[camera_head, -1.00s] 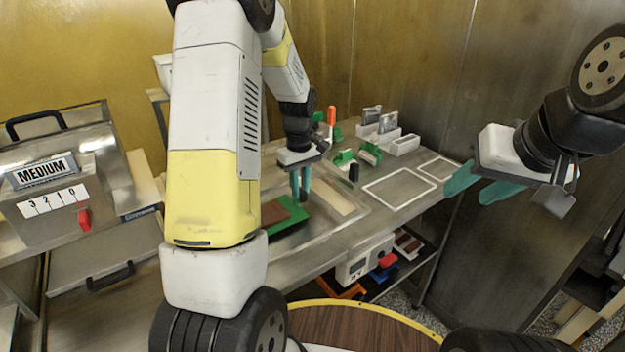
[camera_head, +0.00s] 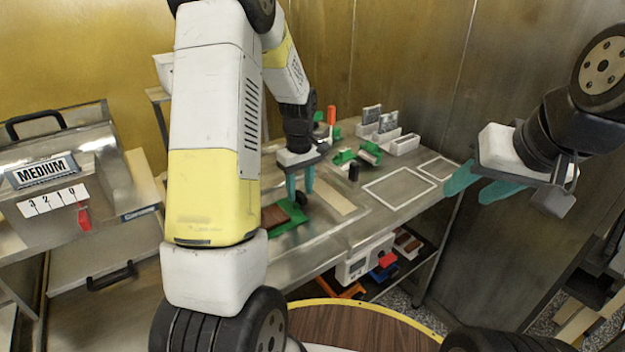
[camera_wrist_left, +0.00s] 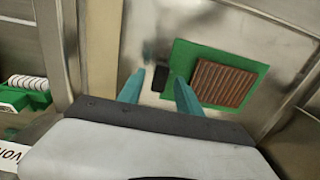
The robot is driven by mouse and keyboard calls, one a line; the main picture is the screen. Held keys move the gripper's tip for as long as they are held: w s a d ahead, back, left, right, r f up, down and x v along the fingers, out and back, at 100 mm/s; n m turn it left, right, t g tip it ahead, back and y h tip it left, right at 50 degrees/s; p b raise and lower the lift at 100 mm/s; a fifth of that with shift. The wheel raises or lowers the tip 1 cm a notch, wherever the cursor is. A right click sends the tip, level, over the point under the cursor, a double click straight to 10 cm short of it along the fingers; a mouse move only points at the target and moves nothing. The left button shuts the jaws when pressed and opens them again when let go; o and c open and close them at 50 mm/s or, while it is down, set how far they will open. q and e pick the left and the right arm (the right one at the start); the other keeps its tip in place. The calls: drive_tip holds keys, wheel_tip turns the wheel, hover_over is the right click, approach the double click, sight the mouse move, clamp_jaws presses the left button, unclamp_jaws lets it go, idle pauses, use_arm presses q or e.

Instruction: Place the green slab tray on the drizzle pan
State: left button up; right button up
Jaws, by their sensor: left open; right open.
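The green slab tray (camera_head: 290,233) lies on the steel worktable, partly hidden by my left arm. A ribbed brown slab (camera_wrist_left: 228,84) sits on it, and its green rim (camera_wrist_left: 183,52) shows in the left wrist view. A small black block (camera_wrist_left: 160,79) is at the tray's edge. My left gripper (camera_head: 300,190) is open above this block, with one finger to each side in the wrist view. I cannot tell whether they touch. My right gripper (camera_head: 480,187) is open and empty, off the table's right side. I cannot tell which surface is the drizzle pan.
White outlined rectangles (camera_head: 400,188) mark clear tabletop on the right. White holders (camera_head: 403,145), green-based items (camera_head: 345,156) and a dark cylinder (camera_head: 353,173) stand at the back.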

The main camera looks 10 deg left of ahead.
use_arm(q)
wheel_tip(320, 180, up, 11)
drive_tip(key=s+d+r+m+t, duration=0.1)
drive_tip(key=s+r+m+t, duration=0.1)
drive_tip(key=s, duration=0.5)
drive_tip(key=s+d+r+m+t+h, duration=0.1)
drive_tip(key=s+r+m, duration=0.3)
drive_tip(key=s, duration=0.4)
drive_tip(key=s+d+r+m+t+h, duration=0.1)
drive_tip(key=s+d+r+m+t, duration=0.2)
drive_tip(key=s, duration=0.5)
wheel_tip(320, 180, up, 2)
drive_tip(key=shift+d+r+m, duration=0.1)
drive_tip(key=shift+d+m, duration=0.1)
drive_tip(key=shift+m, duration=0.4)
